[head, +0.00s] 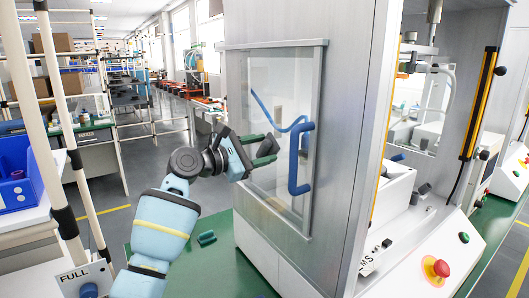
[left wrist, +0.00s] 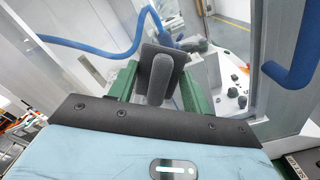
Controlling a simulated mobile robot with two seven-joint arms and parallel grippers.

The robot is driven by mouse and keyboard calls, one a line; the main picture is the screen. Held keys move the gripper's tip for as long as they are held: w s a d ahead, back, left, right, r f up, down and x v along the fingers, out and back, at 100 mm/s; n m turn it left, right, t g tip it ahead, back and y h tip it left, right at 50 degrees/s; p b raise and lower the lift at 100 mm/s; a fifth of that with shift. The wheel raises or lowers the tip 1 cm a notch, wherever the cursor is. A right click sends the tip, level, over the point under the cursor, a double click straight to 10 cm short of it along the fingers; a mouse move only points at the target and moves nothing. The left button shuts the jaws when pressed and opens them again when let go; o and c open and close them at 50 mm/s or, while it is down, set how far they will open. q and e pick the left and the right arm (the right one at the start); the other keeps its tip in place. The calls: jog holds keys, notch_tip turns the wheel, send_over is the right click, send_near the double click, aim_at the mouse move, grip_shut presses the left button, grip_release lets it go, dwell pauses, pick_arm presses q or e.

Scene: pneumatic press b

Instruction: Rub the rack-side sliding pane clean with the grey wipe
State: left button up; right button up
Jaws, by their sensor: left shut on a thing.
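The sliding pane (head: 268,100) is a clear panel in a metal frame on the side of the press cabinet, with a blue handle (head: 300,158) at its right. My left gripper (head: 264,148) is at the pane, left of the handle. Its green fingers are shut on the grey wipe (left wrist: 160,75), a dark flat pad with a rounded grey grip. The wipe also shows as a dark patch between the fingers in the head view (head: 269,145). I cannot tell whether the pad touches the pane. My right gripper is not in view.
A blue hose (left wrist: 75,45) runs behind the pane. The green bench top (head: 225,270) lies below, with a small dark green item (head: 206,238) on it. A rack with pale posts (head: 38,130) and a blue bin (head: 18,185) stands at the left. A red button (head: 441,268) is at the right front.

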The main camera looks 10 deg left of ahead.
pick_arm(q)
jog(key=shift+w+a, duration=0.5)
jog(key=shift+a, duration=0.05)
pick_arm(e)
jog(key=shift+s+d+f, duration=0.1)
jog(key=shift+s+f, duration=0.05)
